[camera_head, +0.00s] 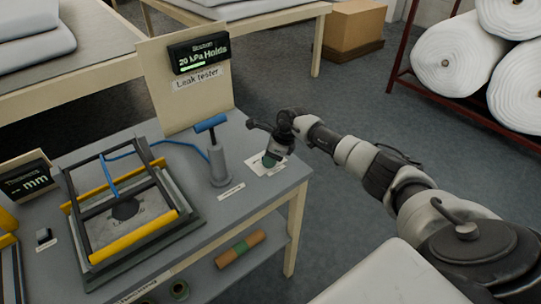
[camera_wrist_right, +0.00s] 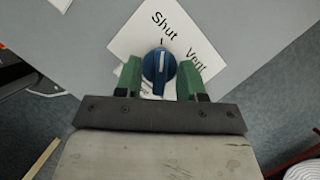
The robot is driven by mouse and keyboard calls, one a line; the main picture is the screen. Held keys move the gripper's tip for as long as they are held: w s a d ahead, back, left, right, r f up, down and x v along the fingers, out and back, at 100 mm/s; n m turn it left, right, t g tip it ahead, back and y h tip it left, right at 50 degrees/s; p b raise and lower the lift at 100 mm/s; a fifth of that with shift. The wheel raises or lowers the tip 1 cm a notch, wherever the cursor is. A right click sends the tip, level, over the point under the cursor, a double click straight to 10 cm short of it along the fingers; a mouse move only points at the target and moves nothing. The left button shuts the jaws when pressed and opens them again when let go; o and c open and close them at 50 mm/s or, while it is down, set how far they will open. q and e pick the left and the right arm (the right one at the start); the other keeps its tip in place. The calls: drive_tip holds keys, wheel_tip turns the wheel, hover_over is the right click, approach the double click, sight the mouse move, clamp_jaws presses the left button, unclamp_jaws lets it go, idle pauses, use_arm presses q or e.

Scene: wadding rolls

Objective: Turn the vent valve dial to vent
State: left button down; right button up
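The vent valve dial (camera_wrist_right: 159,72) is a round blue knob with a white line, on a white card (camera_wrist_right: 190,38) marked "Shut" and "Vent". The line points up at the tick below "Shut"; "Vent" is to its right. My right gripper (camera_wrist_right: 160,78) is open, with its green fingers on either side of the dial. I cannot tell whether either finger touches it. In the head view my right gripper (camera_head: 271,158) points down over the card (camera_head: 266,167) and hides the dial. My left gripper is not in view.
Left of the card stand a grey pump (camera_head: 217,160) with a blue handle and a black frame (camera_head: 190,217) with yellow bars. Behind, a board (camera_head: 160,85) carries a display reading "20 kPa Holds". White rolls (camera_head: 451,57) lie on a rack at right.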

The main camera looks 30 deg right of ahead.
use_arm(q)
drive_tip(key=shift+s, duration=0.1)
use_arm(e)
clamp_jaws()
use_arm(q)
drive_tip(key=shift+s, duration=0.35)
